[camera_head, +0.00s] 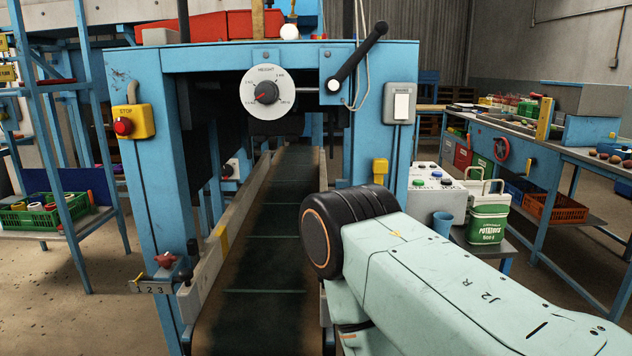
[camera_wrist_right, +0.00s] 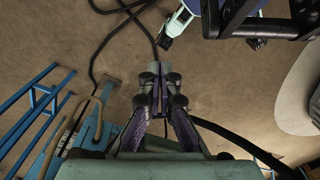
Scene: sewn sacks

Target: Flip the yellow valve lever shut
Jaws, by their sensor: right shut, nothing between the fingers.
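No thing in view is clearly a yellow valve lever. In the head view a small yellow fitting (camera_head: 379,170) sits on the right leg of the blue machine frame; I cannot tell what it is. A yellow upright piece (camera_head: 545,118) stands on the right-hand bench; I cannot tell whether it is a lever. My right gripper (camera_wrist_right: 160,82) shows in the right wrist view with its fingers together, empty, above the bare floor. In the head view my right arm comes in from the lower right, and its gripper does not show. My left gripper is in neither view.
The blue machine frame (camera_head: 155,190) spans a dark conveyor (camera_head: 265,250). It carries a height dial (camera_head: 265,92), a black crank handle (camera_head: 358,55) and a stop button (camera_head: 123,126). A green container (camera_head: 487,225) stands right. Dark hoses (camera_wrist_right: 95,50) lie on the floor.

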